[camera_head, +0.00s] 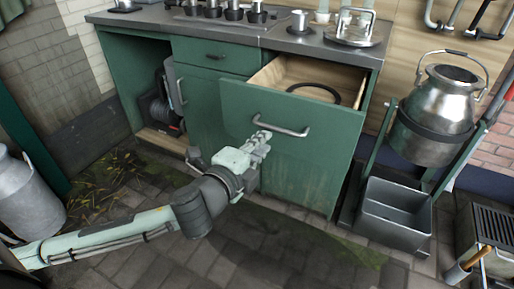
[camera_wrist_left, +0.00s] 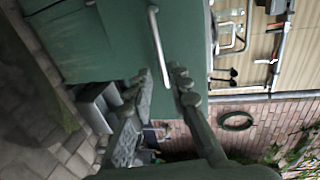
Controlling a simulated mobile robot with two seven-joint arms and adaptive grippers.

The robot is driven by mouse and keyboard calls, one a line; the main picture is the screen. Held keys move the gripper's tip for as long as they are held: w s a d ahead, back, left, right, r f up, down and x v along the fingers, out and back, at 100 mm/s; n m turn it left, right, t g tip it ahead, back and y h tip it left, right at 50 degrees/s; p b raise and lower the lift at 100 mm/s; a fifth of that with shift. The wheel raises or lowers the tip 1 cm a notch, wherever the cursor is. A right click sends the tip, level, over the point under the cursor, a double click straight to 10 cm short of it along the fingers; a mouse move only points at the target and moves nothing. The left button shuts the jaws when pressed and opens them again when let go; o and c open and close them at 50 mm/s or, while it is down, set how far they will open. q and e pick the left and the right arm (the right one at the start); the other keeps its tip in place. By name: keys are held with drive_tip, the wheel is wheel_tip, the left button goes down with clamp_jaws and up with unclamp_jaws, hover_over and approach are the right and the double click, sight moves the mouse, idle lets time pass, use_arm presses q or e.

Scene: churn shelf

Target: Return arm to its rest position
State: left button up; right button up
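My left arm (camera_head: 120,228) reaches in from the lower left in the head view. Its gripper (camera_head: 262,139) is in front of the green cabinet, just left of and slightly below the metal handle (camera_head: 290,131) of the open drawer. My right gripper is in neither view.
The pulled-out drawer (camera_head: 262,84) holds a black ring (camera_head: 314,92). Left, the cabinet (camera_head: 210,110) has an open bay with a hose reel. A metal churn (camera_head: 437,112) hangs at right above a grey bin (camera_head: 393,214). Another can (camera_head: 27,198) stands at far left. Floor ahead is clear.

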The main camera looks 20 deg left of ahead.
use_arm(q)
drive_tip(key=shift+v, duration=1.2)
drive_tip(key=a+f+n+g+y, duration=0.35)
drive_tip(key=f+n, duration=0.25)
drive_tip(key=f, duration=0.4)
drive_tip(key=s+a+f+n+g, duration=0.1)
drive_tip(key=s+f+n+g, duration=0.3)
drive_tip(key=s+f, duration=0.4)
drive_tip(key=s+a+f+n+g+h, duration=0.1)
drive_tip(key=s+a+f+n+g, duration=0.1)
drive_tip(key=s+f+n+g, duration=0.3)
drive_tip(key=s+f+n, duration=0.1)
drive_tip(key=s+f, duration=0.3)
drive_tip(key=f, duration=0.6)
drive_tip(key=shift+s+f+n, duration=0.25)
drive_tip(key=shift+s+n, duration=0.05)
drive_tip(key=shift+n, duration=0.1)
drive_tip(key=shift+h, duration=0.25)
